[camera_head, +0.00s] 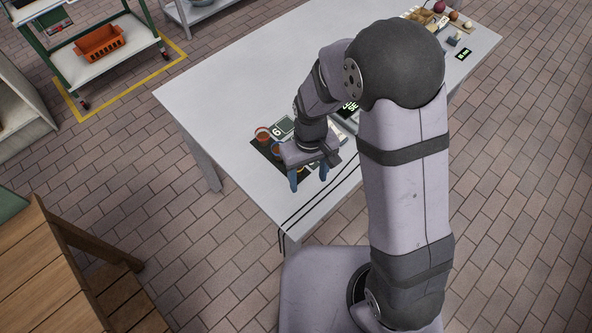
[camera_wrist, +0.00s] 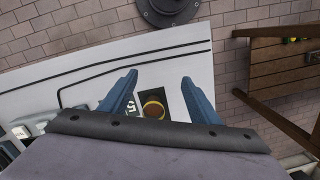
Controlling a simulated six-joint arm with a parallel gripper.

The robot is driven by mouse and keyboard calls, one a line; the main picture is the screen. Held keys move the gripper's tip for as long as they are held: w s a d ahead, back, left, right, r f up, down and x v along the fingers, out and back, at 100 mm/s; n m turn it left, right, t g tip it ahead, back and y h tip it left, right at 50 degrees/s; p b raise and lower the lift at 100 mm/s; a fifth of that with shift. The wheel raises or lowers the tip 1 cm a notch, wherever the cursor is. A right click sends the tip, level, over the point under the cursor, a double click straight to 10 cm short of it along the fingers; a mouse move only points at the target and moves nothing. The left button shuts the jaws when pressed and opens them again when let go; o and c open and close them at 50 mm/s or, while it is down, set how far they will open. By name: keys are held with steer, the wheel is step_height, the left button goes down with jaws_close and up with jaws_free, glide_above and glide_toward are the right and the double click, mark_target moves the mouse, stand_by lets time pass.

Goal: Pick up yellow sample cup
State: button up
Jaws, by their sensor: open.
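The yellow sample cup (camera_wrist: 153,100) shows in the wrist view as a round cup with a yellow rim and dark brownish inside. It stands on a dark mat (camera_wrist: 155,89) on the white table. My gripper (camera_wrist: 160,76) is open above it, with one blue finger on each side of the cup in the picture. The fingers appear apart from the cup. In the head view my gripper (camera_head: 308,178) hangs over the near end of the mat (camera_head: 261,146) and mostly hides the yellow cup.
Black lines run along the table edge. Food items (camera_head: 440,8) lie at the far end. The table's left part (camera_head: 220,90) is clear.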

steer(key=w+a+r+n+t+y, duration=0.1)
steer(key=w+a+r+n+t, duration=0.1)
steer(key=w, duration=0.4)
steer(key=shift+w+a, duration=0.3)
steer(key=shift+w, duration=0.1)
steer(key=shift+f, duration=0.15)
steer(key=shift+f+p, duration=0.35)
steer(key=shift+f, duration=0.55)
steer(key=shift+f, duration=0.1)
steer(key=shift+w+a+f+p, duration=0.15)
steer(key=shift+f+p, duration=0.45)
steer(key=shift+f, duration=0.65)
steer(key=shift+a+f+p, duration=0.15)
steer(key=shift+f+p, duration=0.4)
steer(key=shift+f, duration=0.7)
steer(key=shift+c, duration=0.5)
steer(key=c, duration=1)
